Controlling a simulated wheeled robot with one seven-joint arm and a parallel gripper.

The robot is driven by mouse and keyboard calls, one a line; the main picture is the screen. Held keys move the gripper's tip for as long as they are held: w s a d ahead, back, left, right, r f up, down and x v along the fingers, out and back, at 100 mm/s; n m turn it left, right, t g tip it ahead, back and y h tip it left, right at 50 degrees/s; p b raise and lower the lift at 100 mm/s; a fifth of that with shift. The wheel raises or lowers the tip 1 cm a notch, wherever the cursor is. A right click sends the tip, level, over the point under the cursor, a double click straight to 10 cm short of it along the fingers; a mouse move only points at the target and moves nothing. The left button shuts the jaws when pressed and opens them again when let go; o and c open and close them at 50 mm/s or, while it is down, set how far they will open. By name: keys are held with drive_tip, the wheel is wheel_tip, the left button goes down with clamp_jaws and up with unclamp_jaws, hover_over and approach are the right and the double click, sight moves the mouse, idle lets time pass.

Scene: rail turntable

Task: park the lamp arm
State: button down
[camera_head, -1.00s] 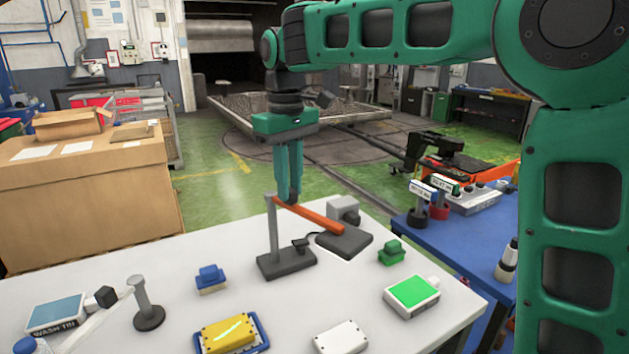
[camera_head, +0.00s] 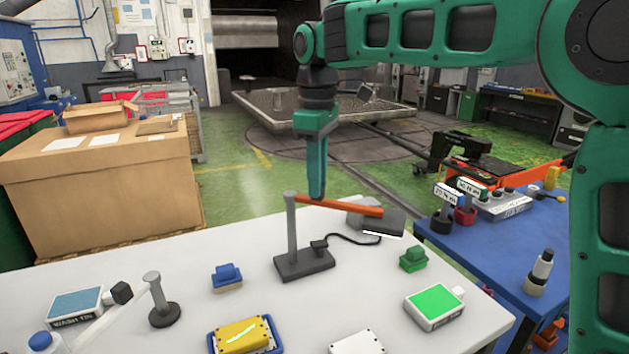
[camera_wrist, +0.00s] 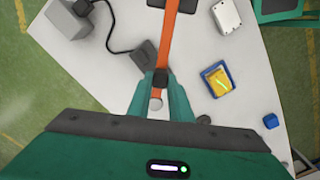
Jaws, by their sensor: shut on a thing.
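The orange lamp arm (camera_head: 350,207) reaches right from the top of a grey post (camera_head: 291,225) on a dark base (camera_head: 304,264). A dark lamp head (camera_head: 396,222) with a white lower edge is at its far end. My gripper (camera_head: 316,196) points down and is shut on the arm close to the post. In the wrist view the orange arm (camera_wrist: 167,45) runs up from between my fingers (camera_wrist: 160,84), and the pale post top (camera_wrist: 155,104) shows just below them. The lamp head is cut off at the top edge there.
A grey box (camera_head: 358,217) stands behind the lamp head, joined by a black cable (camera_head: 350,239) to the base. A green block (camera_head: 413,258), a green-screened device (camera_head: 434,306), a blue block (camera_head: 227,276) and a yellow box (camera_head: 245,334) lie on the white table (camera_head: 210,308). A short post (camera_head: 158,300) stands at left.

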drive_tip(key=shift+d+r, duration=0.1)
drive_tip(key=c, duration=1.6)
unclamp_jaws()
wheel_tip(320, 180, up, 11)
drive_tip(key=shift+f, duration=0.15)
